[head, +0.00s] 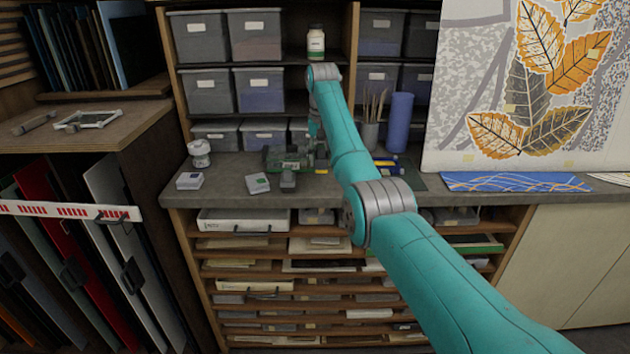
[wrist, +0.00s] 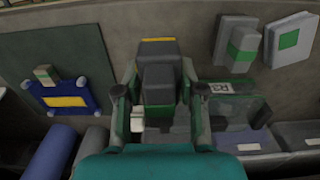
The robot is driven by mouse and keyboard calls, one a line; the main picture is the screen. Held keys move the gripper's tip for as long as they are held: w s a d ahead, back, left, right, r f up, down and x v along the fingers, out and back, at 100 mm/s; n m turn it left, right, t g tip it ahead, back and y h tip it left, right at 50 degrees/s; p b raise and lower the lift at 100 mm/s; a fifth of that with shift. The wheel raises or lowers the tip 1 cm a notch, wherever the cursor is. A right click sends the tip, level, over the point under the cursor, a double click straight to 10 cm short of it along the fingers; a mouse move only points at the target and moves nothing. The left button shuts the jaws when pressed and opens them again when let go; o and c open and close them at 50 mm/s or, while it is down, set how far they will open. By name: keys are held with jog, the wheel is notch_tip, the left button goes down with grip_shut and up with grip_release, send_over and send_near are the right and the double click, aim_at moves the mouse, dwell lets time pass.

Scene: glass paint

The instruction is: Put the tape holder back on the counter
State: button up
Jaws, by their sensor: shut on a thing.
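My gripper (head: 316,152) is low over the back part of the grey counter (head: 345,187), at the end of my teal arm. In the wrist view my gripper (wrist: 160,88) has its fingers on both sides of a dark grey block with a yellow stripe, which appears to be the tape holder (wrist: 158,62). The fingers are shut on it. In the head view it is mostly hidden by the gripper and clutter. I cannot tell whether its underside touches the counter.
A brush cup (head: 370,134), a blue roll (head: 399,122) and a blue-and-yellow item (head: 387,166) are to the right. Storage bins (head: 262,90) stand behind.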

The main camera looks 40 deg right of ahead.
aim_at(322, 146)
jog(key=shift+f, duration=3.1)
jog(key=o, duration=1)
jog(key=shift+f, duration=0.15)
notch_tip(322, 146, up, 12)
jog(key=shift+r, duration=0.15)
